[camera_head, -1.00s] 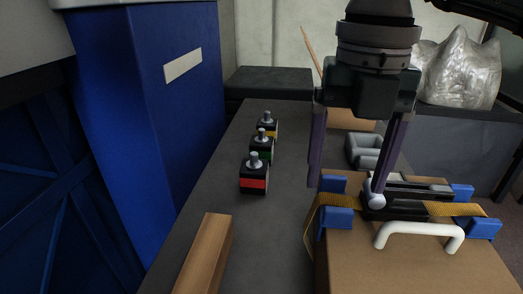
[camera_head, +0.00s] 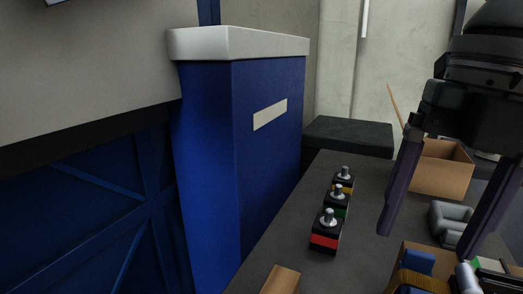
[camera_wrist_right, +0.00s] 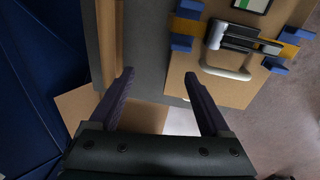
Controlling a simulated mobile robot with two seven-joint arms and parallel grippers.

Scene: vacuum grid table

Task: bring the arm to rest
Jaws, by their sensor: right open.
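My right gripper (camera_head: 428,222) is at the right side of the head view, above the dark table. Its two long purple fingers are apart and nothing is between them. In the right wrist view the fingers (camera_wrist_right: 158,88) also stand wide apart and empty. The brown board (camera_wrist_right: 240,90) with blue clips, a yellow strap, a dark latch and a white handle (camera_wrist_right: 225,73) lies beyond the right fingertip there. My left gripper is not in view.
Several small blocks with silver knobs, such as the red one (camera_head: 325,239), stand in a row on the dark table (camera_head: 285,222). A blue cabinet (camera_head: 265,165) stands left. A cardboard box (camera_head: 442,172) and a grey tray (camera_head: 450,220) are at the right. A wooden bar (camera_head: 281,280) lies in front.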

